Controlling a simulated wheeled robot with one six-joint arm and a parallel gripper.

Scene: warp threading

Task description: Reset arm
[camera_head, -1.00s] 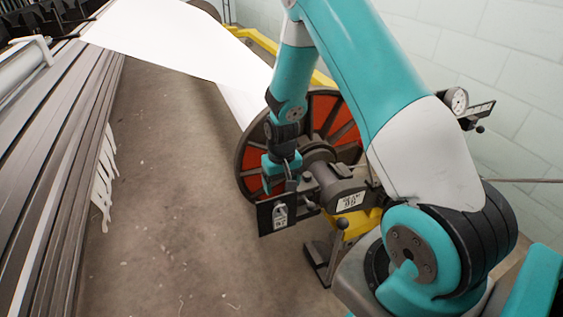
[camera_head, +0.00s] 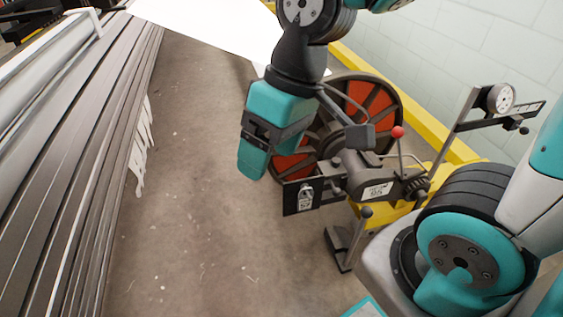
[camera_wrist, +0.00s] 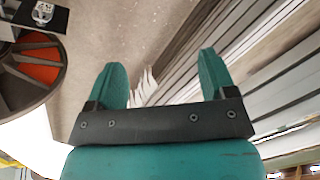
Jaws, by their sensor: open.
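My gripper (camera_head: 262,150) hangs over the floor in the head view, left of and in front of the orange-and-black reel (camera_head: 383,100). In the wrist view its two teal fingers (camera_wrist: 163,88) stand wide apart with nothing between them. The gripper is open and empty. My arm folds over the upper part of the head view, and part of it is cut off at the top edge.
The reel's stand carries a labelled unit (camera_head: 378,188), a red-knobbed lever (camera_head: 397,132) and a dial gauge (camera_head: 500,97). A white sheet (camera_head: 215,28) stretches behind my gripper. Long grey rails (camera_head: 75,130) run along the left. Concrete floor (camera_head: 200,240) is clear between.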

